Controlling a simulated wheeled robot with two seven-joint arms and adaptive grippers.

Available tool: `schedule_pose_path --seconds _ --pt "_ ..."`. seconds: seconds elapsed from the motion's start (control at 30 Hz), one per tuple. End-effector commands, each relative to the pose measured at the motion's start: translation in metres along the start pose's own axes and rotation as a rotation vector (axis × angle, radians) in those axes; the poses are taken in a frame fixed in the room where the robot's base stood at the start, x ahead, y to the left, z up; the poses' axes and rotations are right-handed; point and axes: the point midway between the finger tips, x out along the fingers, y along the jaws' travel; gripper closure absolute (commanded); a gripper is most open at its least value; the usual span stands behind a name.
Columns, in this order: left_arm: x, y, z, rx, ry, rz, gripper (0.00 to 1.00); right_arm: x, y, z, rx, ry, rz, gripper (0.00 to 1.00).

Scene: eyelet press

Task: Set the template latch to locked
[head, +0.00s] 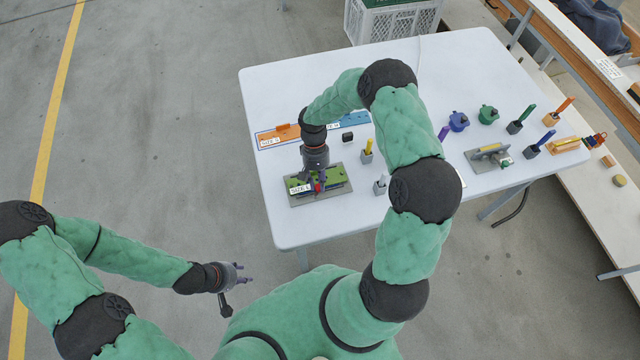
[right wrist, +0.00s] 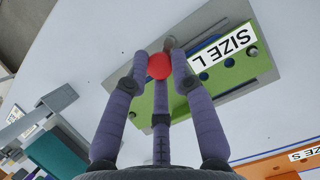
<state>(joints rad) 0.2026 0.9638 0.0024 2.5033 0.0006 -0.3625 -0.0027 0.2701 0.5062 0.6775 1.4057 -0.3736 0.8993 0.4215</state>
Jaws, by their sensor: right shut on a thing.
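The green template (head: 334,177) labelled "SIZE L" sits on a grey base plate (head: 297,201) at the near left of the white table. It also shows in the right wrist view (right wrist: 203,101), with its white label. A red round latch knob (right wrist: 159,66) sits at the template's edge, above a dark grey piece. My right gripper (head: 317,186) reaches down onto the template, and its fingers (right wrist: 160,72) are closed around the red knob. The fingers partly hide the latch, so its setting is unclear. My left gripper (head: 240,279) hangs off the table, fingers spread, empty.
An orange "SIZE S" template (head: 277,134) and a blue template (head: 356,118) lie behind. A small black block (head: 347,137) and holders with upright tools, such as the yellow one (head: 367,152), stand to the right. A grey press-like device (head: 488,158) is further right.

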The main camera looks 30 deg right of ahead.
Motion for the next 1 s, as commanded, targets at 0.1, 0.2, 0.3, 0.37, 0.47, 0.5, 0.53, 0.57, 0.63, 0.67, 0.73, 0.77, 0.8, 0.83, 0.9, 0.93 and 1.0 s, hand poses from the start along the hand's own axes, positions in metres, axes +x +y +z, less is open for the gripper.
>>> schedule_pose_path --seconds 0.1,0.2,0.3,0.37,0.47,0.5,0.53,0.57,0.63,0.67,0.73,0.77,0.8,0.83,0.9,0.93,1.0 --pt "0.0049 -0.0018 -0.0002 0.000 0.000 0.000 0.60 0.0012 -0.0030 0.0000 -0.092 -0.005 0.039 1.00" --pt "0.0072 -0.0026 -0.0003 0.000 0.000 0.000 0.60 0.0007 -0.0046 -0.0005 -0.161 -0.004 0.067 1.00" --pt "0.0091 -0.0032 -0.0004 0.000 0.000 0.000 0.60 0.0004 -0.0058 -0.0008 -0.220 -0.005 0.091 1.00" --pt "0.0099 -0.0036 -0.0004 0.000 0.000 0.000 0.60 0.0002 -0.0065 -0.0008 -0.249 -0.005 0.104 1.00" --pt "0.0111 -0.0039 -0.0005 0.000 0.000 0.000 0.60 0.0001 -0.0071 -0.0009 -0.290 -0.006 0.121 1.00" --pt "0.0114 -0.0041 -0.0005 0.000 0.000 0.000 0.60 0.0000 -0.0073 -0.0009 -0.302 -0.006 0.126 1.00" --pt "0.0117 -0.0042 -0.0005 0.000 0.000 0.000 0.60 0.0000 -0.0075 -0.0010 -0.311 -0.006 0.129 1.00" --pt "0.0119 -0.0042 -0.0005 0.000 0.000 0.000 0.60 -0.0001 -0.0077 -0.0010 -0.319 -0.006 0.133 1.00" --pt "0.0122 -0.0044 -0.0005 0.000 0.000 0.000 0.60 -0.0002 -0.0079 -0.0010 -0.334 -0.006 0.139 1.00" --pt "0.0123 -0.0044 -0.0005 0.000 0.000 0.000 0.60 -0.0002 -0.0080 -0.0011 -0.339 -0.006 0.141 1.00" --pt "0.0125 -0.0045 -0.0005 0.000 0.000 0.000 0.60 -0.0003 -0.0082 -0.0011 -0.347 -0.006 0.145 1.00" --pt "0.0126 -0.0045 -0.0005 0.000 0.000 0.000 0.60 -0.0004 -0.0082 -0.0011 -0.350 -0.006 0.146 1.00" --pt "0.0126 -0.0045 -0.0005 0.000 0.000 0.000 0.60 -0.0004 -0.0083 -0.0011 -0.352 -0.006 0.147 1.00" --pt "0.0126 -0.0045 -0.0005 0.000 0.000 0.000 0.60 -0.0004 -0.0083 -0.0010 -0.354 -0.006 0.147 1.00" --pt "0.0126 -0.0045 -0.0005 0.000 0.000 0.000 0.60 -0.0004 -0.0083 -0.0010 -0.355 -0.006 0.148 1.00" --pt "0.0126 -0.0045 -0.0005 0.000 0.000 0.000 0.60 -0.0004 -0.0082 -0.0010 -0.355 -0.006 0.148 1.00" --pt "0.0126 -0.0045 -0.0005 0.000 0.000 0.000 0.60 -0.0004 -0.0082 -0.0009 -0.355 -0.006 0.148 1.00"
